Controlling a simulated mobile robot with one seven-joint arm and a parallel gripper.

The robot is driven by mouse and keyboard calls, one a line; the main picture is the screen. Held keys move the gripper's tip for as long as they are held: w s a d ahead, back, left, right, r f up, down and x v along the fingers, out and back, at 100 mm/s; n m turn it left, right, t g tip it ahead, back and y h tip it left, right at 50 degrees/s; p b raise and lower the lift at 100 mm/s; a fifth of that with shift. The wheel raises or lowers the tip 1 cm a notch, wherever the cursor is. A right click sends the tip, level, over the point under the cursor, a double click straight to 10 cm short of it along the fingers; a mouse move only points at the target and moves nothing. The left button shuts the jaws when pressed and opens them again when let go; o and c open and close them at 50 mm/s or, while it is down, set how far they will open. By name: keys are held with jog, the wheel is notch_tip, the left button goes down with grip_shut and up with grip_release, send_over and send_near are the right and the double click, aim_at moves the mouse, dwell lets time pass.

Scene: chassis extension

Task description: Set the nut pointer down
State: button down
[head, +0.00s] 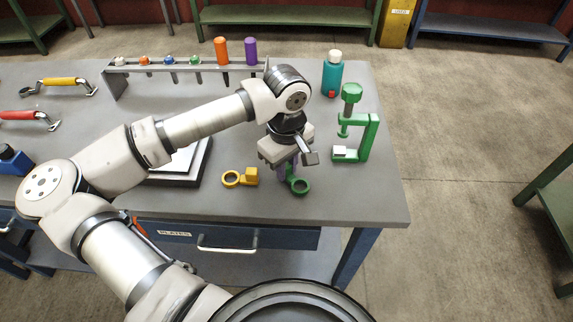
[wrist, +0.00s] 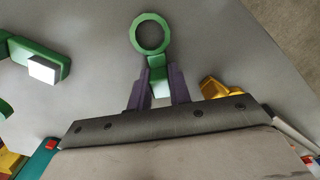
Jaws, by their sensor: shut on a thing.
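The nut pointer, a green piece with a ring end (head: 300,187), is held in my gripper (head: 288,170) over the front right of the workbench (head: 340,205). In the wrist view its green ring (wrist: 151,34) sticks out beyond the two purple fingers (wrist: 159,80), which are shut on its short block end. The ring looks flat to the bench top. I cannot tell whether it touches the bench or hangs just above it. The block end is partly hidden by the fingers in the head view.
A similar yellow ring piece (head: 240,178) lies just left of my gripper. A green clamp (head: 367,138) stands to the right, with a teal bottle (head: 332,75) behind. A tool rack (head: 180,66) spans the back. The bench's front right corner is bare.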

aim_at(287, 166)
jog(key=shift+f, duration=0.2)
jog(key=c, duration=1.3)
grip_release()
jog(key=shift+r, duration=0.1)
jog(key=shift+r, duration=0.2)
notch_tip(287, 166, up, 12)
jog(key=b, duration=0.1)
jog(key=shift+b, duration=0.3)
jog(key=shift+d, duration=0.1)
